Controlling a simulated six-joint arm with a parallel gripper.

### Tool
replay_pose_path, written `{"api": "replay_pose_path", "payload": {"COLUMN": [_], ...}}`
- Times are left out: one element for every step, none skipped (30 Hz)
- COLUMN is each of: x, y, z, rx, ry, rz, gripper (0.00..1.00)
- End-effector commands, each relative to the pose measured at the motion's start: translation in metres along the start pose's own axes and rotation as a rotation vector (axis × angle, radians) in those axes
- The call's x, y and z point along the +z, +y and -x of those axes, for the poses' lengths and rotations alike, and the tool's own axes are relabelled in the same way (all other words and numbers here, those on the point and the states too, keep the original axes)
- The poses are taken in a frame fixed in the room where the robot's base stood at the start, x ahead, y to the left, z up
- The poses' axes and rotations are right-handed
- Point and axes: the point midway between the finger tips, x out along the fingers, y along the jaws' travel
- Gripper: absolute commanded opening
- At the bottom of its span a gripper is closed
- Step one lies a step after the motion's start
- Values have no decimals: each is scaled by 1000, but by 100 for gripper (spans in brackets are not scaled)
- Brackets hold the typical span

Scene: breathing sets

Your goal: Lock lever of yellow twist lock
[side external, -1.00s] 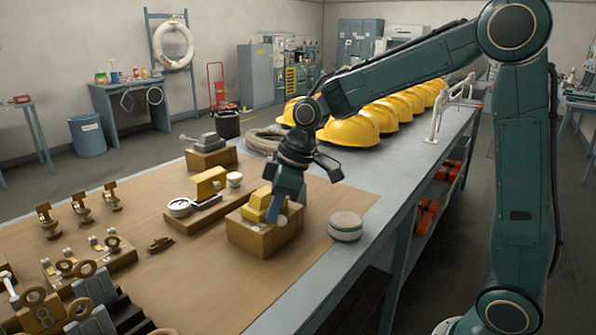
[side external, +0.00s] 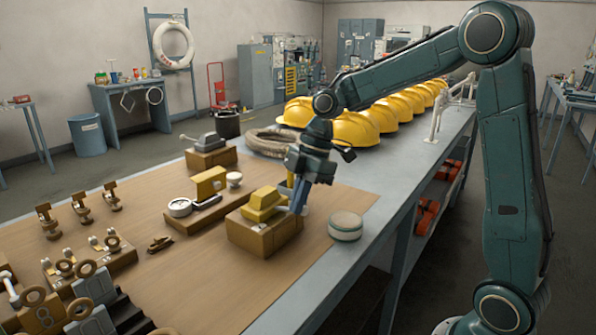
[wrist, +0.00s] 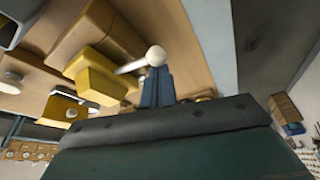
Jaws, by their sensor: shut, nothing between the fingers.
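The yellow twist lock (side external: 264,203) sits on a brown wooden block (side external: 264,233) near the mat's right side. In the wrist view the yellow lock body (wrist: 100,84) shows left of centre. Its pale lever with a round white ball end (wrist: 155,56) sticks out to the right. My gripper (side external: 299,208) is at the lock's right side, fingers pointing down. In the wrist view its blue fingers (wrist: 157,76) are shut and empty, right by the ball end. I cannot tell whether they touch it. In the side view the gripper largely hides the lever.
A round pale-topped green tin (side external: 346,226) stands just right of the block. A yellow device with a dial (side external: 208,188) stands to the left. A coiled rope (side external: 272,142) and several yellow helmets (side external: 354,129) lie behind. The mat in front (side external: 210,280) is clear.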

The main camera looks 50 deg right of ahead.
Motion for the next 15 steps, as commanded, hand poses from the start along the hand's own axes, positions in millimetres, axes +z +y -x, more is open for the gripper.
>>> {"api": "replay_pose_path", "payload": {"x": [5, 8, 11, 13, 15, 18, 20, 22, 24, 26, 27, 29, 30, 31, 32], "y": [3, 4, 5, 6, 7, 9, 10, 11, 12, 14, 14, 16, 17, 18, 19], "z": [2, 2, 3, 4, 5, 6, 7, 8, 8, 9, 9, 10, 11, 11, 12], "rx": [-15, -25, -38, -47, -56, -69, -76, -85, -95, -103, -110, -117, -123, -130, -135], "ry": [0, 0, 0, 0, 0, 0, 0, 0, 0, 0, 0, 0, 0, -1, 0], "rz": [37, 63, 99, 125, 150, 181, 205, 228, 256, 276, 294, 319, 333, 348, 366], "gripper": [0, 0, 0, 0, 0, 0, 0, 0, 0, 0, 0, 0, 0, 0, 0]}}
